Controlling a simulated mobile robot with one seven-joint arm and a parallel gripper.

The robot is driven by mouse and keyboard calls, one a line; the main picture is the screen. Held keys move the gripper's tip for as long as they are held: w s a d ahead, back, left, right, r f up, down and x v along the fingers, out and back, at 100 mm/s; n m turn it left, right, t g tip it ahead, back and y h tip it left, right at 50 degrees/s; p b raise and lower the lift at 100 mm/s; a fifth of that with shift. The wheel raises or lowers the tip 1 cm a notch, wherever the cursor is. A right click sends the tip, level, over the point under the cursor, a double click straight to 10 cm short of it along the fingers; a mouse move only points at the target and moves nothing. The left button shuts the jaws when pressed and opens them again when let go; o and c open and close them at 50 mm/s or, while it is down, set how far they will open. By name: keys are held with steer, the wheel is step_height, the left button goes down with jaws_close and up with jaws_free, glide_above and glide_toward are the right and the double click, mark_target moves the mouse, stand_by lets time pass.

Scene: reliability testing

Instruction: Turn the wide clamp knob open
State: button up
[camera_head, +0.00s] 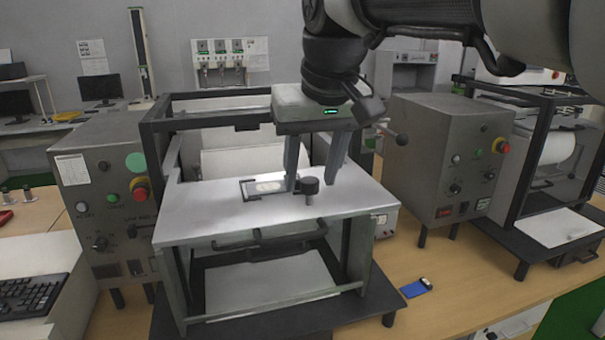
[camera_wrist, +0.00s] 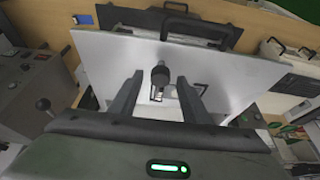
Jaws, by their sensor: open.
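The clamp knob (camera_head: 310,187) is a small dark cylinder standing on the white tabletop (camera_head: 215,208) of the test machine, beside a flat dark clamp frame (camera_head: 263,188) with a pale piece in it. In the wrist view the knob (camera_wrist: 159,76) shows between and slightly beyond the two fingers. My gripper (camera_head: 313,188) points down over the plate, open and empty, its fingers on either side of the knob. The gripper also shows in the wrist view (camera_wrist: 155,82). Whether a finger touches the knob, I cannot tell.
A grey control box with a red button (camera_head: 139,190) stands at left and another control box (camera_head: 445,150) at right. The machine's dark frame (camera_head: 155,150) rises behind the plate. A front handle (camera_head: 270,240) sits below its edge. A blue object (camera_head: 416,288) lies on the bench.

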steer(key=c, duration=1)
steer(key=shift+c, duration=0.2)
steer(key=shift+n, duration=0.4)
steer(key=n, duration=0.1)
steer(key=n+y+p, duration=0.1)
steer(key=n, duration=0.1)
steer(key=shift+w+d+y+p, duration=0.15)
steer(key=shift+y+p, duration=0.15)
steer(key=n+g+p, duration=0.1)
steer(key=n, duration=0.1)
steer(key=n+g+y, duration=0.1)
steer(key=n, duration=0.2)
steer(key=shift+w+d+n+p, duration=0.1)
steer(key=shift+w+n+p, duration=0.05)
steer(key=shift+n+p, duration=0.2)
steer(key=n+g, duration=0.1)
steer(key=n, duration=0.1)
steer(key=n+p, duration=0.1)
steer(key=n, duration=0.1)
steer(key=shift+w+r+g+y+p, duration=0.1)
steer(key=shift+w+g+y+p, duration=0.05)
steer(key=shift+g+y+p, duration=0.2)
steer(key=shift+w+n+g+p, duration=0.1)
steer(key=shift+n+g+p, duration=0.7)
steer(key=shift+n, duration=1.35)
